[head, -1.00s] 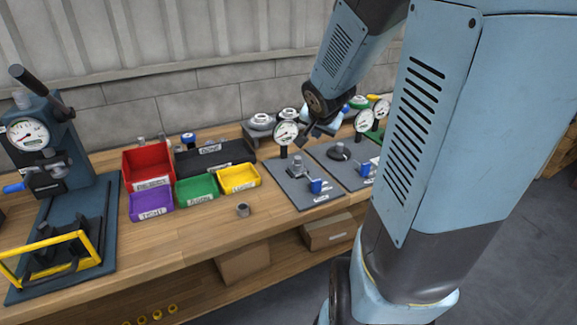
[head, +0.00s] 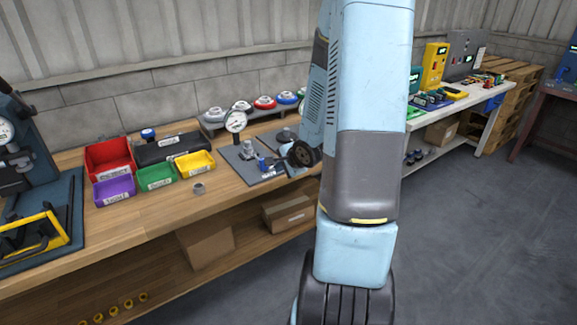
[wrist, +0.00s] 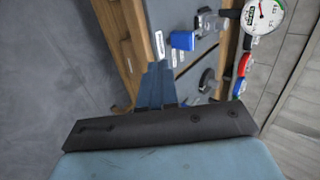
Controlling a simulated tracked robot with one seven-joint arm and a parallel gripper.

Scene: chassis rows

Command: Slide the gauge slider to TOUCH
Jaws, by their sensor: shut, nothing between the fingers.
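A grey gauge plate (head: 238,162) lies on the wooden bench with a round white dial gauge (head: 235,121) at its back. A blue slider block (head: 262,163) sits at its front right; it also shows in the wrist view (wrist: 183,40), beside a small white label. The dial shows at the top right of the wrist view (wrist: 262,12). My gripper (wrist: 157,72) is shut and empty. In the wrist view its fingertips are below and left of the blue block, apart from it in the picture. My arm hides much of the gripper in the head view.
Red (head: 108,158), purple (head: 114,190), green (head: 155,177) and yellow (head: 196,163) bins stand left of the plate, near a small grey ring (head: 198,188). Coloured round parts (head: 264,102) line the back.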

